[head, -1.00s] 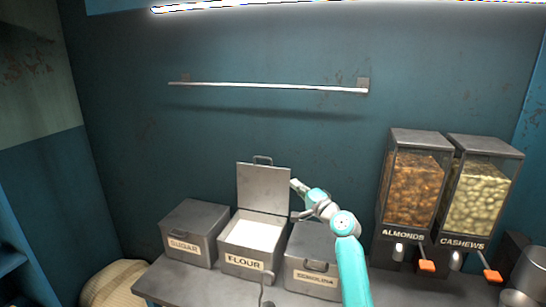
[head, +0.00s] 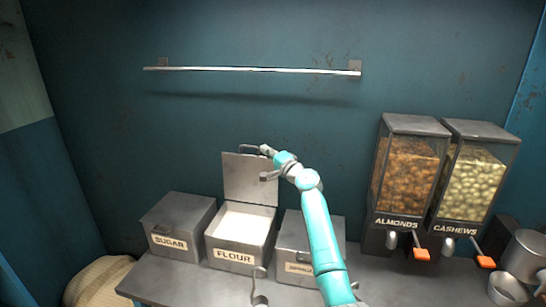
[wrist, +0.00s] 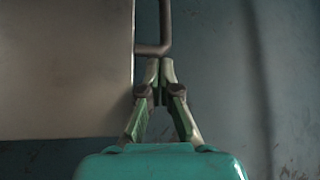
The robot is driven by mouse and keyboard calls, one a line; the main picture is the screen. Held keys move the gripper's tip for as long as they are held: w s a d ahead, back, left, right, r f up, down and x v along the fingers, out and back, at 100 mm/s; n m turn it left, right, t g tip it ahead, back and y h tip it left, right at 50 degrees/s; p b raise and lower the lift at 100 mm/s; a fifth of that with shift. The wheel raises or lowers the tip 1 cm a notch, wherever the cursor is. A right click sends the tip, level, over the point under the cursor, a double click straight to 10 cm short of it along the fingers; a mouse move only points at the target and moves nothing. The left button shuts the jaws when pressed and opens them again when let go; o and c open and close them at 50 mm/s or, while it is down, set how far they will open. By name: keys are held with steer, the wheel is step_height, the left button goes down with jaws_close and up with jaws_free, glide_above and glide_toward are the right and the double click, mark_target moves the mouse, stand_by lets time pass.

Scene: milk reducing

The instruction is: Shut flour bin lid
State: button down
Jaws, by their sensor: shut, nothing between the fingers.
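The flour bin (head: 240,239) is a grey metal box labelled FLOUR, with white flour showing inside. Its lid (head: 248,178) stands upright at the back of the bin, open, with a handle (head: 249,149) on its top edge. My gripper (head: 266,149) is at the lid's top right, beside the handle. In the wrist view the lid (wrist: 65,70) fills the left side. The handle (wrist: 165,25) runs down to the fingertips of my gripper (wrist: 160,62). The fingers are together with nothing between them. I cannot tell whether they touch the handle.
The closed sugar bin (head: 178,224) stands left of the flour bin, and another closed bin (head: 296,240) stands right, partly behind my arm. Almond (head: 408,165) and cashew (head: 470,175) dispensers stand further right. A wall rail (head: 250,69) runs above. A ladle (head: 259,285) is in front.

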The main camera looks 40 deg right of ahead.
steer(key=shift+w+r, duration=0.1)
steer(key=shift+w, duration=0.5)
steer(key=shift+a, duration=0.1)
steer(key=s+a+f+n+t, duration=0.15)
steer(key=s+a+f, duration=0.25)
steer(key=s+a, duration=0.65)
steer(key=s+a+f, duration=0.4)
steer(key=a+f, duration=0.4)
steer(key=f, duration=0.2)
steer(key=shift+s+f, duration=0.15)
steer(key=shift+a+g, duration=0.1)
steer(key=shift+g, duration=0.15)
